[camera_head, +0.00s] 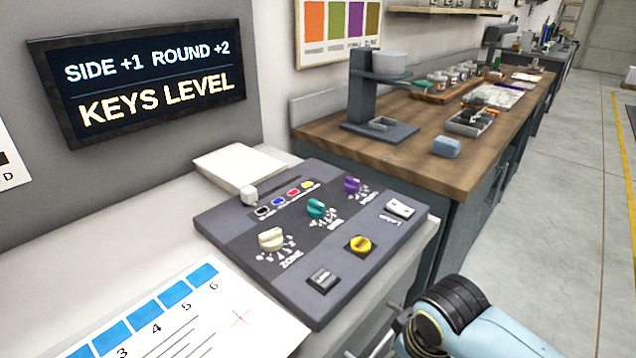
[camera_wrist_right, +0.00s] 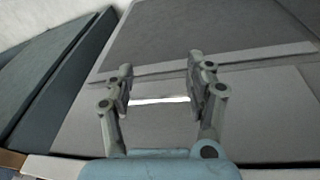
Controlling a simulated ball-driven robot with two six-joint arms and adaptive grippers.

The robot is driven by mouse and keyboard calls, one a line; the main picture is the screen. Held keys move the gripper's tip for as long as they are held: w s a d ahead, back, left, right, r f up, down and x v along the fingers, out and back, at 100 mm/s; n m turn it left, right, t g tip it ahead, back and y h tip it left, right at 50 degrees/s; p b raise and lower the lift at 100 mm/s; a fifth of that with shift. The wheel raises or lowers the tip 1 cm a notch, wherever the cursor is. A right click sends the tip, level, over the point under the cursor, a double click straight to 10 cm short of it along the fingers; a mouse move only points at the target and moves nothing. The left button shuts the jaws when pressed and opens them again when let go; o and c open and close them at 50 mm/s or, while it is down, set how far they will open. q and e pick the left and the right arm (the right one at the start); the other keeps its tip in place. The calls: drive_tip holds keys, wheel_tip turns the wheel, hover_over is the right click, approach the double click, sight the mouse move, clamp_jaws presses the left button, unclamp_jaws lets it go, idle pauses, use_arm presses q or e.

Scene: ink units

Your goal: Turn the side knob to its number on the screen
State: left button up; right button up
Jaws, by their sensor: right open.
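The screen (camera_head: 148,75) on the wall reads "SIDE +1 ROUND +2" and, below, "KEYS LEVEL". The dark grey control panel (camera_head: 225,222) lies on the white bench. Its teal knob (camera_head: 316,208), labelled what looks like SIDE, stands between the cream ZONE knob (camera_head: 271,240) and the purple knob (camera_head: 352,185). The pointer setting of the teal knob is too small to read. My right arm comes in at the bottom right, short of the panel. In the right wrist view my right gripper (camera_wrist_right: 160,66) is open and empty, facing grey and pale surfaces. My left gripper is out of view.
A printed sheet (camera_head: 215,325) lies in front. A wooden workbench (camera_head: 430,165) with equipment stands behind, right. Space above the panel is clear.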

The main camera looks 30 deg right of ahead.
drive_tip(key=w+r+p, duration=0.3)
drive_tip(key=w+r, duration=0.1)
drive_tip(key=r, duration=1.2)
drive_tip(key=shift+n+g, duration=0.6)
drive_tip(key=shift+n, duration=0.2)
drive_tip(key=w+r, duration=0.1)
drive_tip(key=w, duration=0.3)
drive_tip(key=w+r, duration=0.1)
drive_tip(key=w, duration=0.8)
drive_tip(key=shift+w+a+r, duration=0.25)
drive_tip(key=shift+w+r, duration=0.05)
drive_tip(key=shift+r, duration=0.1)
wheel_tip(320, 180, up, 7)
drive_tip(key=n+g+y, duration=0.1)
hover_over(319, 203)
wheel_tip(319, 203, down, 10)
drive_tip(key=shift+f, duration=0.1)
